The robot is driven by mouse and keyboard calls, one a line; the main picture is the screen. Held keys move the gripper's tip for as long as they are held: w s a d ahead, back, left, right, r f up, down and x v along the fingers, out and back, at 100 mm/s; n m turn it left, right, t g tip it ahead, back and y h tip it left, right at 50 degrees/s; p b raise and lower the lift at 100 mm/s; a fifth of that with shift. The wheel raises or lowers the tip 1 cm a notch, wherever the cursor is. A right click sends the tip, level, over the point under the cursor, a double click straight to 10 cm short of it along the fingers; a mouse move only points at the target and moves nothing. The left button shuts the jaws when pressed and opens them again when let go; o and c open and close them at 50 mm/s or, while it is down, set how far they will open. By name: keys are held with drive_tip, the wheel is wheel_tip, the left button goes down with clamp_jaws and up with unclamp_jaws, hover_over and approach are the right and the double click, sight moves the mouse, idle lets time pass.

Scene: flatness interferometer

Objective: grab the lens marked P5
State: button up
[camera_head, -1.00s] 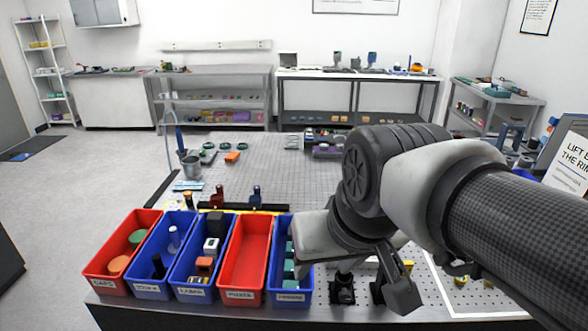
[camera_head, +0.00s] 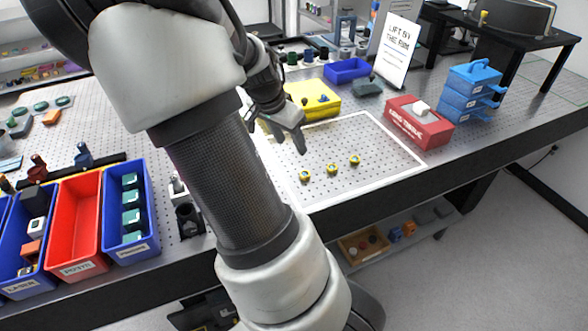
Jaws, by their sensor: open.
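Three small yellow-ringed lenses stand in a row inside a white outlined area on the perforated table: a left one (camera_head: 305,176), a middle one (camera_head: 332,169) and a right one (camera_head: 355,161). Their markings are too small to read, so I cannot tell which is P5. My gripper (camera_head: 285,142) is open and empty, above the table to the upper left of the lenses and apart from them. My arm crosses the left middle of the view and hides part of the table.
A yellow case (camera_head: 313,98), blue tray (camera_head: 346,70), red box (camera_head: 418,122) and stacked blue drawers (camera_head: 470,90) stand behind and right of the outlined area. An upright sign (camera_head: 393,48) stands behind. Red bin (camera_head: 75,225) and blue bin (camera_head: 128,215) are at left. The outlined area is otherwise mostly clear.

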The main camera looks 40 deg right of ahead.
drive_tip(key=b, duration=0.1)
hover_over(305, 174)
drive_tip(key=a, duration=0.2)
drive_tip(key=f, duration=0.9)
drive_tip(key=shift+w+a+f, duration=0.15)
drive_tip(key=shift+w+f, duration=0.05)
drive_tip(key=shift+w, duration=0.05)
drive_tip(key=x, duration=0.2)
drive_tip(key=s+x, duration=0.1)
drive_tip(key=x, duration=0.1)
drive_tip(key=shift+a+f+b, duration=0.15)
drive_tip(key=shift+b, duration=0.2)
drive_tip(key=shift+w+f, duration=0.2)
drive_tip(key=shift+f, duration=0.25)
